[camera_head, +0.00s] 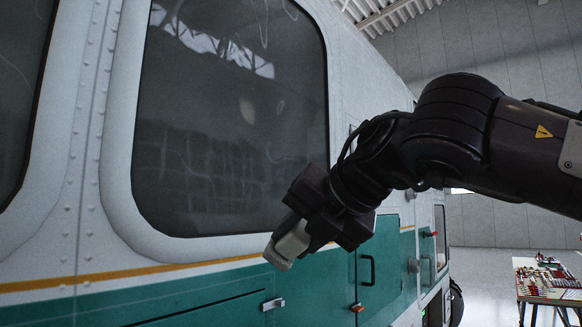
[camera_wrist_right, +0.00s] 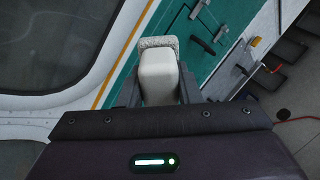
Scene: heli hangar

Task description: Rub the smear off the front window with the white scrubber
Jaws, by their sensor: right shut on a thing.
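The white scrubber (camera_head: 288,244) is held in my right gripper (camera_head: 305,222), low in front of the helicopter's side. In the right wrist view the scrubber (camera_wrist_right: 158,75) sits between the two fingers of the right gripper (camera_wrist_right: 158,92), with a grey textured pad at its far end. The front window (camera_head: 230,120) is a large dark pane up and to the left of the scrubber. Faint pale curved marks and a small pale spot (camera_head: 248,110) show on the glass; I cannot tell which are smear and which are reflection. My left gripper is out of view.
The helicopter's white and green side (camera_head: 200,300) has handles and latches (camera_head: 272,304) below the window. Another dark window (camera_head: 18,90) is at the far left. A table (camera_head: 548,297) with small items stands at the lower right, with open floor (camera_head: 485,270) beside it.

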